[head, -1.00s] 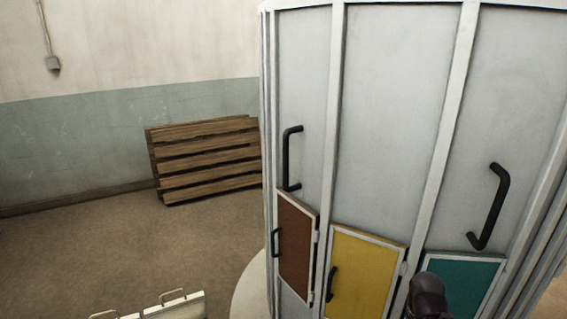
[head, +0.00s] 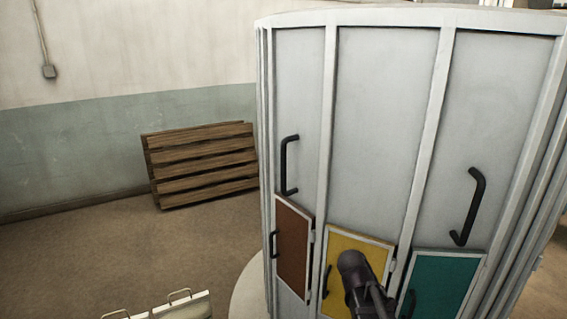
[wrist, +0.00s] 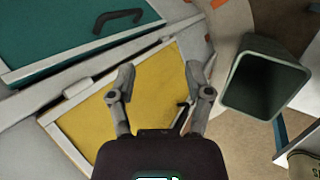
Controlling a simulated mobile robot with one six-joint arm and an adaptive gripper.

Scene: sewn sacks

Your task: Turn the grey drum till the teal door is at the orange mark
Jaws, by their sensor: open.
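The grey drum (head: 385,110) fills the right of the head view. Low on it are a brown door (head: 294,250), a yellow door (head: 345,245) and the teal door (head: 445,285), each with a dark handle. In the wrist view the teal door (wrist: 60,35) is upper left, its black handle (wrist: 118,18) clear of my fingers. My gripper (wrist: 158,80) is open and empty in front of the yellow door (wrist: 152,90), with that door's handle near the right finger. Small orange patches (wrist: 209,68) show beside the drum; I cannot tell which is the mark.
A dark green open bin (wrist: 265,80) stands right in the wrist view, with part of a sack (wrist: 305,165) below it. In the head view, wooden pallets (head: 200,165) lean on the wall, and a pale handled object (head: 175,307) is at the bottom. Open floor lies between.

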